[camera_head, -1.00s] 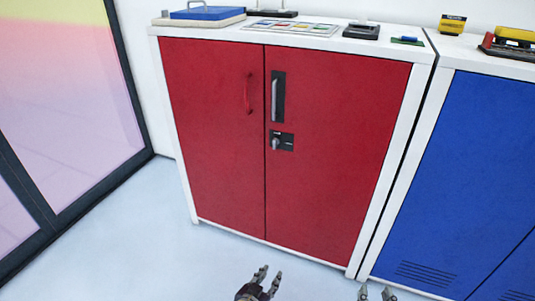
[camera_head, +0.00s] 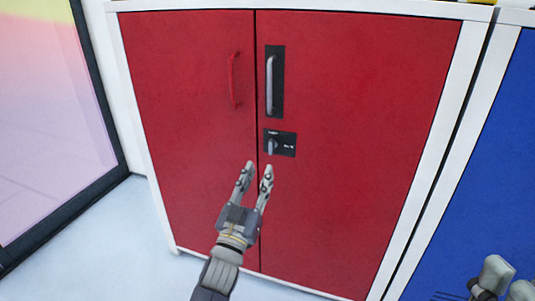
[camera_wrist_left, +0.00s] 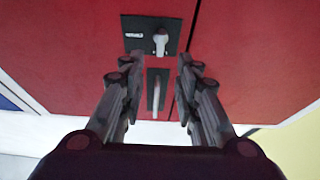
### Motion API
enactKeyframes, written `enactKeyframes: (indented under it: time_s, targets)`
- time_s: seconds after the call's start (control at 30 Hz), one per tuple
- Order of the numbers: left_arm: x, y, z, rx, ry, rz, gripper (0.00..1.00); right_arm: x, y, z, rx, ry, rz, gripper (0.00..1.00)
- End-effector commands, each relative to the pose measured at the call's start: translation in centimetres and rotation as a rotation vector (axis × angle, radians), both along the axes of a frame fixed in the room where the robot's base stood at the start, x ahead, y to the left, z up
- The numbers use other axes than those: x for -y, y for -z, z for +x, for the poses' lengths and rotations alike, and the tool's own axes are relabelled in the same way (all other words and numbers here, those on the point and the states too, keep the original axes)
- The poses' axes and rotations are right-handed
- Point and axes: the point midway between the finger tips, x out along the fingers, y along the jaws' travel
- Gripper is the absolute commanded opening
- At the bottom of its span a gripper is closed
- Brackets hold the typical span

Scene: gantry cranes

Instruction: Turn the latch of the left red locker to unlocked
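The red locker (camera_head: 350,180) has two doors that are closed. Its latch (camera_head: 272,147) is a small grey knob on a black plate on the right door, below the grey handle (camera_head: 270,85). My left gripper (camera_head: 257,172) is open and empty, with its fingertips just below the latch. In the left wrist view the latch (camera_wrist_left: 160,42) lies beyond the fingertips, and the handle (camera_wrist_left: 155,92) shows between the fingers. No contact with the latch shows. My right gripper (camera_head: 493,278) is partly in view at the bottom right, apart from the red locker, its fingers spread.
A blue locker (camera_head: 495,170) stands close to the right of the red one. A red pull handle (camera_head: 235,80) is on the left door. A dark-framed glass panel (camera_head: 50,130) stands at the left. Pale floor (camera_head: 110,250) is clear at the lower left.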

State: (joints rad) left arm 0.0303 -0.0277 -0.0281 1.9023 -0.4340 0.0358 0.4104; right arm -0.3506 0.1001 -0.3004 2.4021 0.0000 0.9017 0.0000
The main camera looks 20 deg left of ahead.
Motion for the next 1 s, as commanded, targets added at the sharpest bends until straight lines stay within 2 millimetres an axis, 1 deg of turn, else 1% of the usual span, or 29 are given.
enactKeyframes:
  time_s: [0.03, 0.2, 0.3, 0.43, 0.6, 0.9, 0.93, 0.97, 1.0]
  targets:
    - [0.0, -0.3, 0.9, 0.003, 0.001, 0.001, 0.3, 0.0, 0.4, 0.0, -0.001, 0.0, 0.0, 0.4]
    - [0.2, -1.4, 3.7, 0.002, 0.001, 0.0, 0.3, 0.0, 1.2, 0.1, -0.002, 0.0, -0.001, 0.4]
    - [0.2, -2.0, 5.2, 0.001, 0.001, 0.001, 0.3, 0.0, 1.5, 0.1, -0.003, 0.0, -0.001, 0.4]
    - [0.2, -2.6, 6.7, -0.001, 0.001, 0.001, 0.3, 0.0, 1.8, 0.1, 0.0, 0.001, -0.002, 0.4]
    - [0.3, -3.0, 7.7, -0.002, 0.001, 0.0, 0.3, -0.1, 1.8, 0.1, 0.005, 0.0, -0.003, 0.4]
    - [0.3, -3.1, 7.8, -0.003, 0.0, 0.0, 0.3, -0.1, 1.8, 0.2, 0.005, 0.0, -0.003, 0.4]
    - [0.3, -3.1, 7.8, -0.003, 0.0, 0.0, 0.28, -0.1, 1.8, 0.2, 0.005, 0.0, -0.003, 0.4]
    - [0.3, -3.1, 7.8, -0.003, 0.0, 0.0, 0.21, -0.1, 1.8, 0.2, 0.005, 0.0, -0.003, 0.4]
    - [0.3, -3.1, 7.8, -0.003, 0.0, 0.0, 0.12, -0.1, 1.8, 0.2, 0.005, 0.0, -0.003, 0.4]
